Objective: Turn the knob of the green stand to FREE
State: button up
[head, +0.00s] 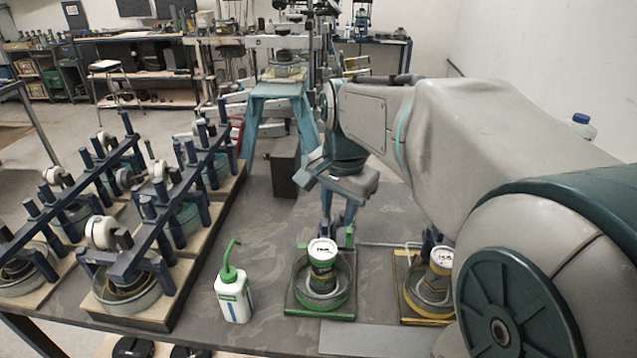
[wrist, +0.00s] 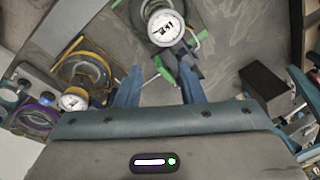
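The green stand (head: 320,316) is a square plate with green edges, carrying a round ring and a white-faced dial (head: 322,251). In the wrist view its dial (wrist: 165,27) is at the top centre, with green parts beside it. The dial marks are too small to read, and I cannot make out a separate knob or the word FREE. My gripper (head: 338,222) points down just behind the green stand. I cannot tell whether a finger touches the stand's rear parts.
A yellow-edged stand (head: 428,318) is to the right, partly hidden by my arm. A white bottle with a green spout (head: 233,295) stands left of the green stand. Blue-posted frames (head: 130,270) fill the table's left. A dark box (head: 284,175) stands behind. Bare tabletop lies between.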

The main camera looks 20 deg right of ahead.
jog(key=w+d+m+g, duration=0.2)
jog(key=w+d+m, duration=0.5)
jog(key=w+m, duration=0.6)
jog(key=f, duration=1.3)
jog(key=shift+w+d+f, duration=0.1)
jog(key=shift+d+f, duration=0.1)
jog(key=shift+f, duration=0.1)
jog(key=c, duration=0.7)
